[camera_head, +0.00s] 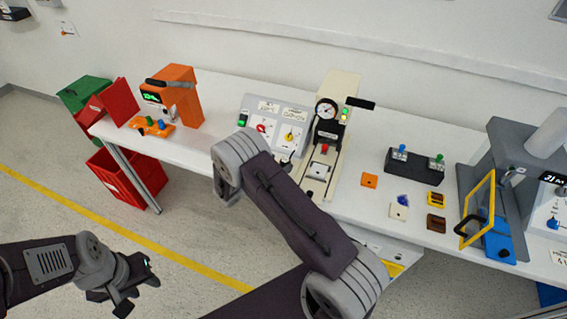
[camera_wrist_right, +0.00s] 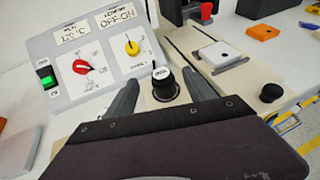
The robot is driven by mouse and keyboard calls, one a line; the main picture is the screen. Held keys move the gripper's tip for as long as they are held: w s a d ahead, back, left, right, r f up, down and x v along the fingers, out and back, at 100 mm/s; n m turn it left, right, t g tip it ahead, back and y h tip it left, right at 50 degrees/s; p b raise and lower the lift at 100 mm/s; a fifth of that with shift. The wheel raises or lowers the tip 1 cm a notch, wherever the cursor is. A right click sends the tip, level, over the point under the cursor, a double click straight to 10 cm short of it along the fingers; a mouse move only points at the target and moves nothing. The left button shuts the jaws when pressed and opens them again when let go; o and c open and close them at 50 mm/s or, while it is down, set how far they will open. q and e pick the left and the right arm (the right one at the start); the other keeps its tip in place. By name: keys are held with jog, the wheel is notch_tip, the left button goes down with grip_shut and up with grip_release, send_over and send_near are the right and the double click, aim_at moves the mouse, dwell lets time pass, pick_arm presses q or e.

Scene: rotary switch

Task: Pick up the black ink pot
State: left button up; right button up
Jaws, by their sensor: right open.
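The black ink pot (camera_wrist_right: 164,88) stands upright in the right wrist view, with a white lettered label on its top. It is between the two fingers of my right gripper (camera_wrist_right: 160,80), which is open, with a gap showing on each side of the pot. In the head view my right arm largely hides this gripper and the pot cannot be made out clearly. My left gripper (camera_head: 139,290) is low at the left, over the floor and away from the table. Its jaw opening is unclear.
A grey control panel (camera_wrist_right: 98,50) with red and yellow knobs stands just behind the pot. The cream press (camera_head: 337,112) and its base, with a black knob (camera_wrist_right: 271,93), are to the right. An orange machine (camera_head: 180,98) stands at the table's left.

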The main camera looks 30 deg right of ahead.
aim_at(288, 158)
jog(key=p+x, duration=0.1)
jog(key=x, duration=0.6)
jog(key=shift+d+f, duration=0.15)
jog(key=shift+d, duration=0.2)
jog(key=shift+s+a, duration=0.1)
jog(key=c, duration=0.4)
grip_shut()
